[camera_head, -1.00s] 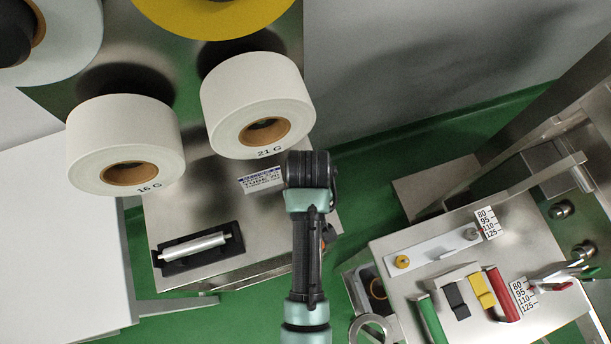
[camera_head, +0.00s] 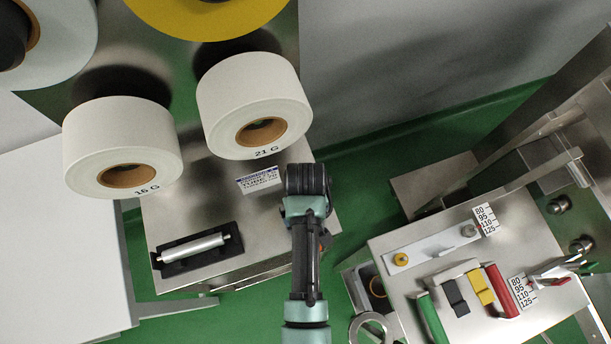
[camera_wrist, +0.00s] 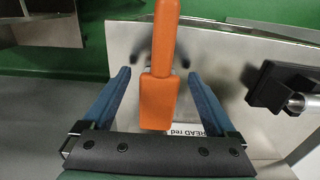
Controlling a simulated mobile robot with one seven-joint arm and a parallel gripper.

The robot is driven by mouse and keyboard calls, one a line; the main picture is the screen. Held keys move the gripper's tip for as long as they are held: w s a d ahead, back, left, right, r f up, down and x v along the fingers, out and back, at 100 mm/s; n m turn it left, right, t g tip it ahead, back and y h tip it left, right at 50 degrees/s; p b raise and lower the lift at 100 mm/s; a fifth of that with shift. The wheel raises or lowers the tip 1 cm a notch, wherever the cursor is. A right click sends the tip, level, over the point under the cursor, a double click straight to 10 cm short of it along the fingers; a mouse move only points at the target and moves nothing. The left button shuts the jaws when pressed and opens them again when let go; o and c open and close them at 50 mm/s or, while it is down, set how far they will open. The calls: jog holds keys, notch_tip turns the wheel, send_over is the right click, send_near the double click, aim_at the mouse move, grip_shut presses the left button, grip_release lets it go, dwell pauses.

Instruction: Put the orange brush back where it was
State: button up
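The orange brush (camera_wrist: 159,100) is upright in the middle of the wrist view, its upper part running out of the top edge. My gripper (camera_wrist: 157,75) is open, with one blue finger on each side of the brush and a visible gap to each. Dark prongs (camera_wrist: 184,60) show on both sides of the brush at a metal panel's edge; I cannot tell whether they hold it. In the head view my arm hides the gripper and most of that spot. Only a small orange patch (camera_head: 323,246) shows beside the arm, perhaps the brush.
A metal cabinet top (camera_head: 190,215) carries a black holder with a silver roller (camera_head: 194,247) and a label (camera_head: 259,179). Two white paper rolls (camera_head: 122,148) hang above it. At right, a metal table (camera_head: 470,285) carries coloured handles and scales. Green floor lies between.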

notch_tip(320, 180, up, 12)
jog(key=shift+r, duration=0.2)
dwell(0.5)
dwell(0.4)
